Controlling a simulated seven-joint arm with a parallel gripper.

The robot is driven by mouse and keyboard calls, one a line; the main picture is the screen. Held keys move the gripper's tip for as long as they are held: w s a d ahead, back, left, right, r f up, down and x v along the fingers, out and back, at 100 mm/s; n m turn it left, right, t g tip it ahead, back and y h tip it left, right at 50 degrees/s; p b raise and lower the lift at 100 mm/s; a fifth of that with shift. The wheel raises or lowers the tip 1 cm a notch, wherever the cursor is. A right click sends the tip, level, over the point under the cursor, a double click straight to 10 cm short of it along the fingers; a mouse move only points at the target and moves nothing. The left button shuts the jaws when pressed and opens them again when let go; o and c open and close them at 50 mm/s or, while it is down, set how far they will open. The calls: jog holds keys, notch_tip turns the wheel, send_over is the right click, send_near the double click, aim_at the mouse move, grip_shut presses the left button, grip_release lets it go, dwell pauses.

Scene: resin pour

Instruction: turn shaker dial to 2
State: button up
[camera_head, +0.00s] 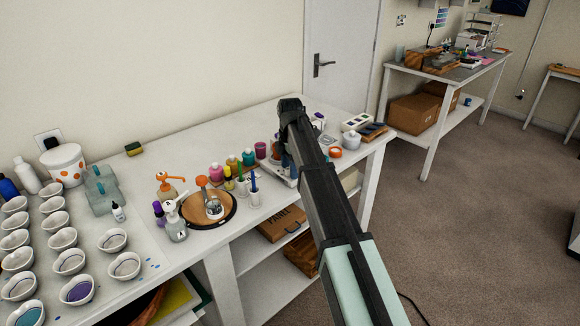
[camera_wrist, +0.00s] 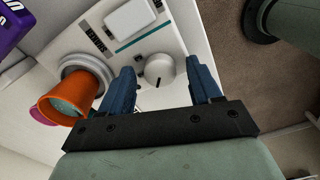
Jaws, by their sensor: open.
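The shaker (camera_wrist: 142,38) is a white device whose panel shows in the wrist view, with a teal stripe, a pale screen and dark markings. Its round whitish dial (camera_wrist: 159,69) sits between the fingertips of my gripper (camera_wrist: 162,80), with a gap on both sides. The blue fingers are open and hold nothing. I cannot read the dial's setting. An orange cup (camera_wrist: 68,97) with teal contents stands on the shaker's round platform (camera_wrist: 92,69). In the head view my arm covers most of the shaker (camera_head: 283,174), and the dial is hidden.
Colored bottles (camera_head: 232,164) and a round wooden board (camera_head: 225,217) stand left of my arm on the white table (camera_head: 185,261). Several white cups (camera_head: 113,240) fill the table's left. An orange ring (camera_head: 335,152) and a white jar (camera_head: 352,139) are close on the right.

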jog(key=c, duration=1)
jog(key=shift+c, duration=0.2)
jog(key=m, duration=0.4)
jog(key=shift+m, duration=0.4)
jog(key=m, duration=0.4)
jog(key=shift+m, duration=0.4)
